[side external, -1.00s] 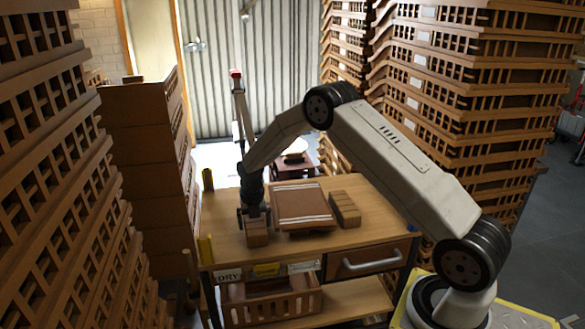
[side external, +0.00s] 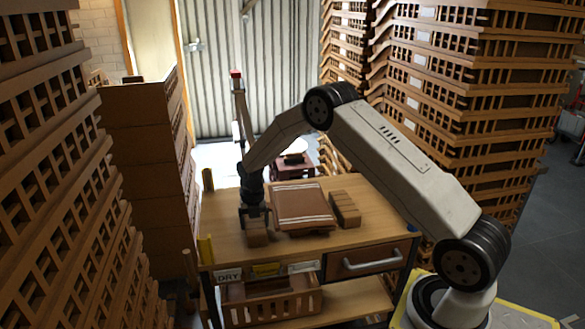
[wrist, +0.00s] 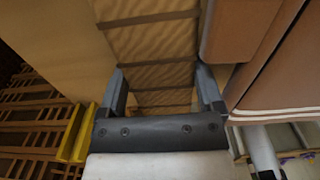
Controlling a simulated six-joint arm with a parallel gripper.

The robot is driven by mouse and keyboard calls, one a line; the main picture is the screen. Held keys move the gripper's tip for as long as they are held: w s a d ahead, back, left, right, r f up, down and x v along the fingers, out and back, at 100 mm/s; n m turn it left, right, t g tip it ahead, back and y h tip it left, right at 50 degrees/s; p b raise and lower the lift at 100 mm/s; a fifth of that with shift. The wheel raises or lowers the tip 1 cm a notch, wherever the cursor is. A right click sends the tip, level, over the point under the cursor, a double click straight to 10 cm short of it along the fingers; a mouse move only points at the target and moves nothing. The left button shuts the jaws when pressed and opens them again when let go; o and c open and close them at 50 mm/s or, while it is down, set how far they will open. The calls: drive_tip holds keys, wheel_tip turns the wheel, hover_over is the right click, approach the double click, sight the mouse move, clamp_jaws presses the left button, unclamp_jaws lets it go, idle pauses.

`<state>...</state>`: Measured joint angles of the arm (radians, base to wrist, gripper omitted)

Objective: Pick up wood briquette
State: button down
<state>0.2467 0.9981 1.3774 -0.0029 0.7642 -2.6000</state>
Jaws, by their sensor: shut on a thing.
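A light brown wood briquette (side external: 257,239) with grooves across it lies at the front left of the wooden cart top. My gripper (side external: 253,214) points down over it and is shut on it. In the wrist view the briquette (wrist: 150,45) runs between the two fingers of my gripper (wrist: 163,92), with one finger on each side. The briquette appears to be at tabletop level; its underside is hidden. A second, similar briquette (side external: 345,208) lies farther right on the cart.
A brown folded item with pale stripes (side external: 303,203) lies close to the right of my gripper. Yellow clips (side external: 205,249) stand at the cart's left edge (side external: 228,245). Stacks of wooden crates (side external: 460,110) rise on both sides. A crate (side external: 270,304) sits on the shelf below.

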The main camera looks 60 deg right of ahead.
drive_tip(key=shift+a+r, duration=0.1)
drive_tip(key=shift+r, duration=0.05)
drive_tip(key=shift+s+a, duration=0.6)
drive_tip(key=s+a, duration=2.1)
drive_tip(key=shift+s, duration=0.2)
drive_tip(key=shift+a, duration=0.1)
drive_tip(key=shift+r, duration=0.1)
